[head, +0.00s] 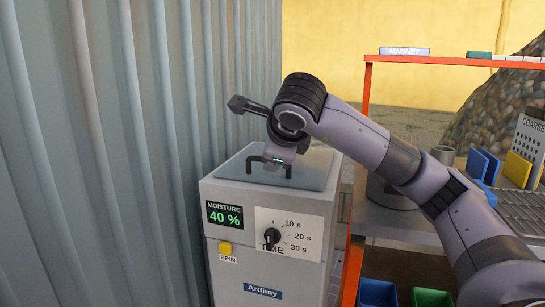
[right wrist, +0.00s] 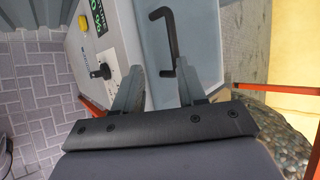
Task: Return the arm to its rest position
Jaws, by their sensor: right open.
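My right arm (head: 365,140) reaches in from the right, over the grey Ardimy dryer box (head: 222,255). My right gripper (head: 272,162) points down at the black handle (head: 288,172) on the dryer's grey lid (head: 318,165). The lid looks flat and closed. In the right wrist view my right gripper (right wrist: 155,78) is open, with its two fingers apart. The handle (right wrist: 173,40) lies just ahead of them, its near end appearing between the tips. I cannot tell whether they touch. My left gripper is not in view.
The dryer front has a green 40 % moisture display (head: 224,215), a time knob (head: 270,238) and a yellow spin button (head: 225,248). A corrugated wall (head: 100,150) stands close at left. An orange-framed workbench (head: 366,85) with blue and yellow panels (head: 517,168) is at right.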

